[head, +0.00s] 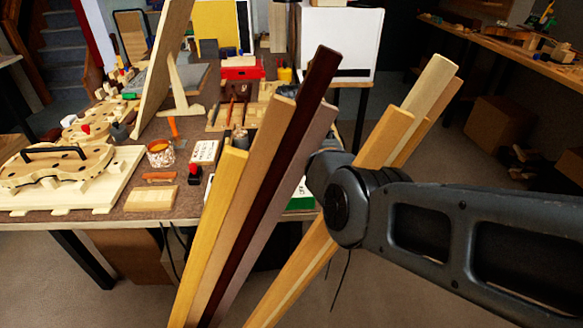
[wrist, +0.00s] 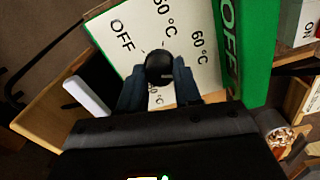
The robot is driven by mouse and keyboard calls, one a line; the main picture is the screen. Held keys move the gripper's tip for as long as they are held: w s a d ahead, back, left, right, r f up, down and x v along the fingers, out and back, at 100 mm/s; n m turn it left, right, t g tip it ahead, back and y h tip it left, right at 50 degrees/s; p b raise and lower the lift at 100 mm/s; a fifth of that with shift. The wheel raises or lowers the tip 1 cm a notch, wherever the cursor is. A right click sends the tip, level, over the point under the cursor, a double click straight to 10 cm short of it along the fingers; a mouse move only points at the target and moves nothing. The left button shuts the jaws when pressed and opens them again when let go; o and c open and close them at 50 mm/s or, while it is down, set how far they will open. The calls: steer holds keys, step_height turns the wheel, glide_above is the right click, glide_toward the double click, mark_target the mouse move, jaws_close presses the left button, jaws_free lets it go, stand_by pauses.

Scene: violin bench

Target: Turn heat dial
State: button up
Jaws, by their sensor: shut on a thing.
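The heat dial (wrist: 159,65) is a round black knob on a white panel (wrist: 197,78) in the wrist view. The panel reads OFF, a partly covered value ending in 0 °C, and 60 °C, with another partly hidden label below the knob. My gripper (wrist: 159,84) has its two dark fingers on either side of the knob, shut on it. Which mark the knob points to is not clear. In the head view, long wood strips hide my gripper and the dial; only a bit of the green-edged panel (head: 302,196) shows.
Upright wood strips (head: 262,165) stand in front of the bench, close to my arm. The bench (head: 120,222) holds a violin form (head: 55,165), a jar (head: 160,153) and small tools. A green box side (wrist: 258,50) borders the panel on the right.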

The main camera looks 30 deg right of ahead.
mark_target(292, 171)
steer(key=m, duration=0.3)
steer(key=shift+m, duration=2.1)
steer(key=o, duration=1)
steer(key=shift+o, duration=0.2)
steer(key=shift+r, duration=0.15)
step_height(292, 171, up, 8)
steer(key=shift+f, duration=0.2)
